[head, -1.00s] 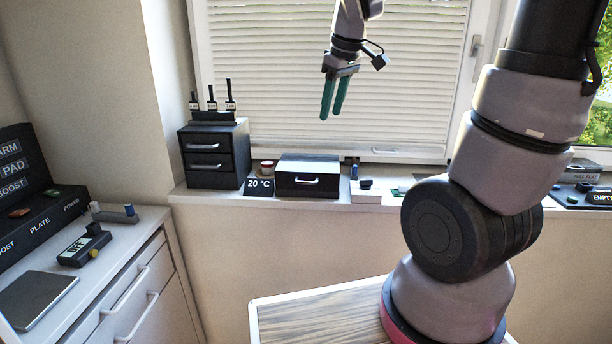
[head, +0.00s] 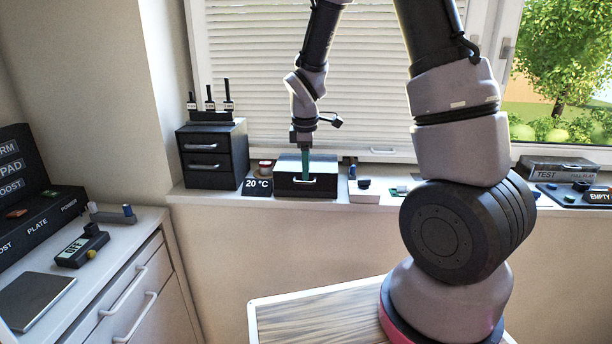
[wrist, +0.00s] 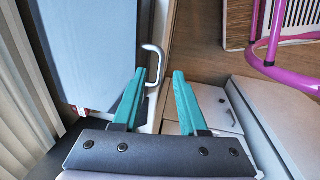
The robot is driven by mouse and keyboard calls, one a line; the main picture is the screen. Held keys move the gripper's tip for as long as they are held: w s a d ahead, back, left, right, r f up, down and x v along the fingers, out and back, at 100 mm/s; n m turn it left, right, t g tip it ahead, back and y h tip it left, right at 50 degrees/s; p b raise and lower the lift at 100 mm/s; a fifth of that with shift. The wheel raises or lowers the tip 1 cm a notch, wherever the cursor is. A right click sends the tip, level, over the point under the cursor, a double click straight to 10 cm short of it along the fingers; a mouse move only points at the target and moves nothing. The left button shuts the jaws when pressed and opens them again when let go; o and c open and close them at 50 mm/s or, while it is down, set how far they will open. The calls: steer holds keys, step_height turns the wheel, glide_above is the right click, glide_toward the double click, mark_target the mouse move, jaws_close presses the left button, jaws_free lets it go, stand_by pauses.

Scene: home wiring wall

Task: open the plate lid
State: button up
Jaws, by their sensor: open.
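A dark box (head: 289,187) with a pale bar handle (head: 304,180) on its front stands on the window sill, beside the "20 °C" sign. Its top looks closed. I take it for the lidded plate, but no label on it says so. My gripper (head: 306,174) points down at the front of the box, with its teal fingers by the handle. In the wrist view, my gripper (wrist: 160,75) is open, and the box top (wrist: 95,50) lies to the left. The handle (wrist: 154,62) shows just beyond and between the fingertips. I cannot tell whether the fingers touch it.
A left counter holds a label panel (head: 40,222), an "OFF" display (head: 80,246) and a flat grey slab (head: 35,298).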

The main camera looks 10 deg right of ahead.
steer(key=shift+w+f, duration=0.2)
steer(key=shift+f, duration=1.15)
jaws_close()
stand_by(0.4)
